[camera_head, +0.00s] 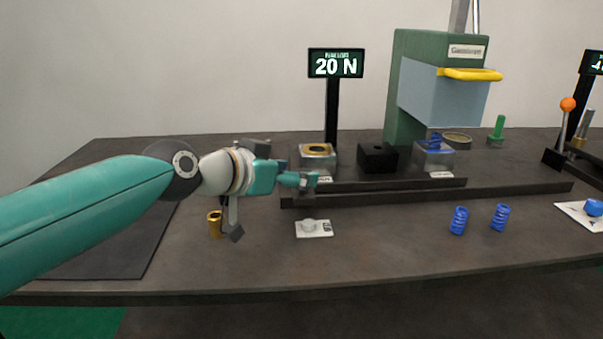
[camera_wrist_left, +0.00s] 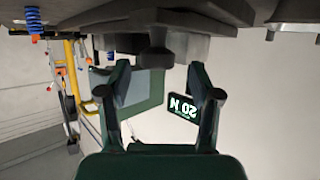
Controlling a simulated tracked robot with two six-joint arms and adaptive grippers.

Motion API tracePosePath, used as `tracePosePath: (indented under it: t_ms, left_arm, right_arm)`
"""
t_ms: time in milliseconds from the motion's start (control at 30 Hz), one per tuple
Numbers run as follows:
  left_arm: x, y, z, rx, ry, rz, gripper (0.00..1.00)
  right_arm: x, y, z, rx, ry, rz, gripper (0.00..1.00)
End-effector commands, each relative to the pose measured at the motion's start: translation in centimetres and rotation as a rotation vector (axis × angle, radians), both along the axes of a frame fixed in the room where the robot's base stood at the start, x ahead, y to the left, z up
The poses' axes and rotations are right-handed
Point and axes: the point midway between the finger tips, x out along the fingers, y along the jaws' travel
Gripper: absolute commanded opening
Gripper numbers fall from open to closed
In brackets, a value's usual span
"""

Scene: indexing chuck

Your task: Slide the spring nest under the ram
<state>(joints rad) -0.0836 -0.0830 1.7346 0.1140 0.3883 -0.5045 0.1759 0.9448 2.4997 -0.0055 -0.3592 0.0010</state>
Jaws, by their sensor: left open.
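The slide carries a pale block with a brass ring (camera_head: 318,150) on the left, a black block (camera_head: 377,157) in the middle, and a clear block with a blue spring (camera_head: 433,158) on the right. I take the clear block for the spring nest; it stands below the blue-grey ram housing (camera_head: 440,95) of the green press (camera_head: 405,80). My left gripper (camera_head: 312,179) is at the left end of the slide, in front of the brass-ring block. The upside-down left wrist view shows its fingers (camera_wrist_left: 158,68) open, with a dark block (camera_wrist_left: 158,35) beyond them; contact is unclear. My right gripper is out of view.
A long dark rail (camera_head: 500,191) runs in front of the slide. A white plate (camera_head: 314,229), two blue springs (camera_head: 459,220) and a brass cylinder (camera_head: 215,223) stand nearer the front edge. A display reading 20 N (camera_head: 336,64) stands behind. The front middle is mostly clear.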

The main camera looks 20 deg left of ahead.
Motion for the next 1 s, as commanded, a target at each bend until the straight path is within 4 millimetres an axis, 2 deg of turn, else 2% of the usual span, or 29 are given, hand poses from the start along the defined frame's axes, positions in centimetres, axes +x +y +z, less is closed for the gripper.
tracePosePath:
  t_ms: [200, 400, 600, 1000]
  left_arm:
    - [-4.1, 1.4, 1.9, 0.0, -0.004, 0.004, 0.64]
    - [-6.8, 2.2, 3.0, 0.001, -0.002, 0.004, 0.64]
    - [-7.8, 2.5, 3.3, 0.001, 0.001, 0.003, 0.64]
    - [-7.8, 2.5, 3.3, 0.001, 0.0, 0.003, 0.64]
  right_arm:
    - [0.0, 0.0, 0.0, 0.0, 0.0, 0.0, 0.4]
    - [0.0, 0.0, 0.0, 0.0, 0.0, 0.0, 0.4]
    - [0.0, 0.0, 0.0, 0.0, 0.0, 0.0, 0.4]
    - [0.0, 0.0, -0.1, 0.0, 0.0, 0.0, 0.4]
